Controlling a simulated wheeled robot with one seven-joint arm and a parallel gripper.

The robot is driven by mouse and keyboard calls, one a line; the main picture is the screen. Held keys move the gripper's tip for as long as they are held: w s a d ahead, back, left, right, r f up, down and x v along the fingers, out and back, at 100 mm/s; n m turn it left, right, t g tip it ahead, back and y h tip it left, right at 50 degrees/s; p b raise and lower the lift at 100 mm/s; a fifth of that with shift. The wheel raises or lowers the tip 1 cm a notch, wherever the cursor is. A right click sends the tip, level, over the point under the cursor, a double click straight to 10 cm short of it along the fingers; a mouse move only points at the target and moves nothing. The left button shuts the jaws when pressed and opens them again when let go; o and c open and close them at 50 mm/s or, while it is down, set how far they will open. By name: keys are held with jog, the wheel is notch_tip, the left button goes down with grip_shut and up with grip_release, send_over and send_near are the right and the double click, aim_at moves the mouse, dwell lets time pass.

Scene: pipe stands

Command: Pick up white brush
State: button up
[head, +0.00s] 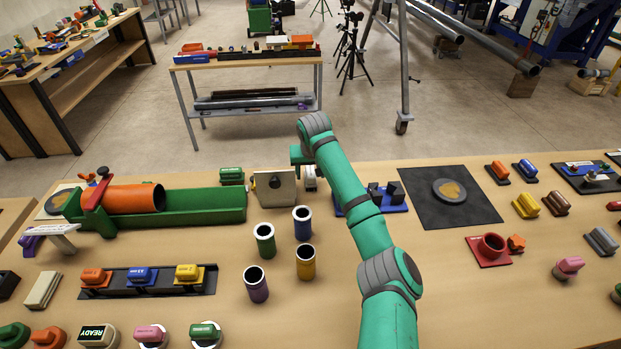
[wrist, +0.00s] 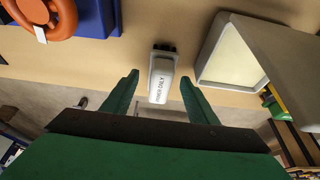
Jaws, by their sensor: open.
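The white brush (wrist: 161,82) has a pale handle with dark lettering and a short dark bristle end. In the wrist view it lies near the middle, its handle between my fingertips in the picture. My gripper (wrist: 159,77) is open, with a gap showing on both sides of the handle and no finger seen touching it. In the head view, my gripper (head: 300,157) is over the far edge of the table. A small white piece there, likely the brush (head: 310,177), is partly hidden by my arm.
A beige box-like stand (head: 274,188) is close to the left of the brush. A blue holder (head: 393,203) with dark blocks is on the right. Several coloured cups (head: 264,240) stand nearer. A green trough (head: 205,208) holds an orange pipe (head: 135,198).

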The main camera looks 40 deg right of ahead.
aim_at(311, 171)
jog(key=shift+x, duration=0.75)
jog(key=shift+c, duration=0.7)
jog(key=c, duration=1)
jog(key=shift+c, duration=0.2)
notch_tip(311, 171, up, 10)
jog(key=shift+r, duration=0.1)
jog(key=o, duration=0.5)
jog(key=c, duration=0.3)
